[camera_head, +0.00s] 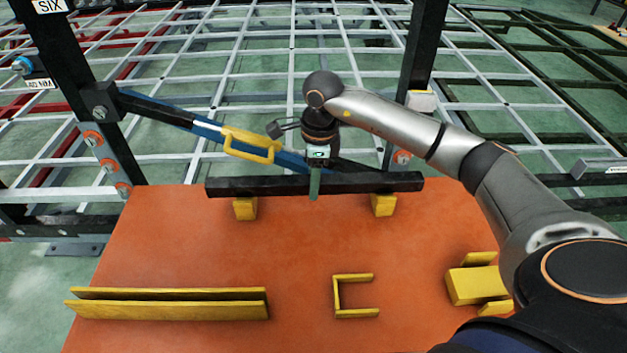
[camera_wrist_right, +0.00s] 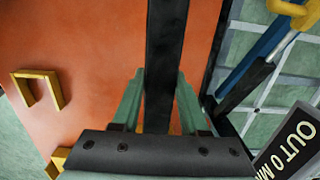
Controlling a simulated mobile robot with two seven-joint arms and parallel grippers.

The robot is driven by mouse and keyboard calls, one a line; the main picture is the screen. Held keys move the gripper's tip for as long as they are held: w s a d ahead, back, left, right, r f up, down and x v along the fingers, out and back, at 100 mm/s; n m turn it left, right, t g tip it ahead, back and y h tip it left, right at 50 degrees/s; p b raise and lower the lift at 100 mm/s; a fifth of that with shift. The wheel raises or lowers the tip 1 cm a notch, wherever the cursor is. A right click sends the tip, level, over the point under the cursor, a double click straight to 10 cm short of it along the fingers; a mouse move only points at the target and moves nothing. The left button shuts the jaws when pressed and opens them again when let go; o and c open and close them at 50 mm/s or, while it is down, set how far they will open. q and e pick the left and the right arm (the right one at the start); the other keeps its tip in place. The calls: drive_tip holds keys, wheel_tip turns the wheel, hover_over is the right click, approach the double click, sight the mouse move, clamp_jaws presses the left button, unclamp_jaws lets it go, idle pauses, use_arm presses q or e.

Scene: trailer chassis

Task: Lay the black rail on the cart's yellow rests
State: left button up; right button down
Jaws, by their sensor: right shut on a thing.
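The black rail (camera_head: 260,185) lies crosswise near the far edge of the orange cart top (camera_head: 210,250). My right gripper (camera_head: 314,187) reaches down from above and is shut on the rail near its middle. In the right wrist view the rail (camera_wrist_right: 166,55) runs between the two green fingers (camera_wrist_right: 160,105). The left yellow rest (camera_head: 245,209) and the right yellow rest (camera_head: 383,206) show just below the rail's near edge. The rail spans both and overhangs each side. I cannot tell whether it touches them. My left gripper is not in view.
A long yellow channel (camera_head: 170,309), a yellow U-shaped bracket (camera_head: 338,296) and a yellow block holder (camera_head: 475,285) sit on the near part of the cart. Behind stand dark posts, a blue strut with a yellow handle (camera_head: 252,147), and a white grid frame. The cart's middle is clear.

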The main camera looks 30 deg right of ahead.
drive_tip(key=shift+w+f, duration=0.1)
drive_tip(key=shift+f, duration=0.1)
drive_tip(key=shift+c, duration=2.1)
unclamp_jaws()
wheel_tip(320, 180, up, 12)
drive_tip(key=shift+s+d, duration=0.3)
drive_tip(key=shift+d, duration=0.05)
